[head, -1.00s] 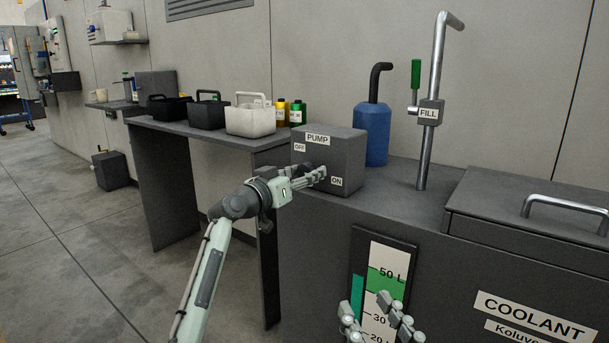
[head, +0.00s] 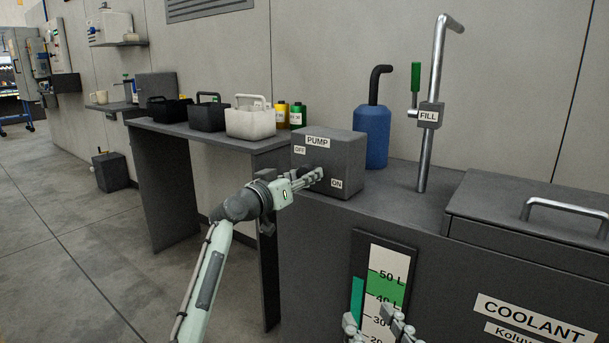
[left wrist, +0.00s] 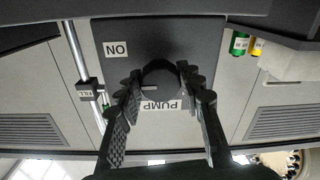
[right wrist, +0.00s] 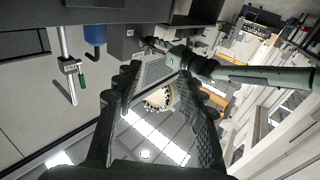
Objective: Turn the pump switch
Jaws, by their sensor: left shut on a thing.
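The grey pump box (head: 345,160) stands on the coolant tank's top, with PUMP and OFF labels at its upper front and ON at lower right. My left gripper (head: 314,177) is at its front face. In the left wrist view, which is upside down, the fingers (left wrist: 160,82) are shut on the dark round pump switch (left wrist: 160,78), one on each side. A light mark shows at the switch's edge. The ON label (left wrist: 117,49) is clear of the fingers. My right gripper (head: 375,328) is open and empty, low before the level gauge; its fingers (right wrist: 172,72) are spread apart.
A blue canister (head: 373,135) stands behind the box. A FILL pipe (head: 430,110) with a green-handled lever rises to its right. The tank lid (head: 535,215) has a metal handle. A side table (head: 220,143) at left holds carriers and bottles.

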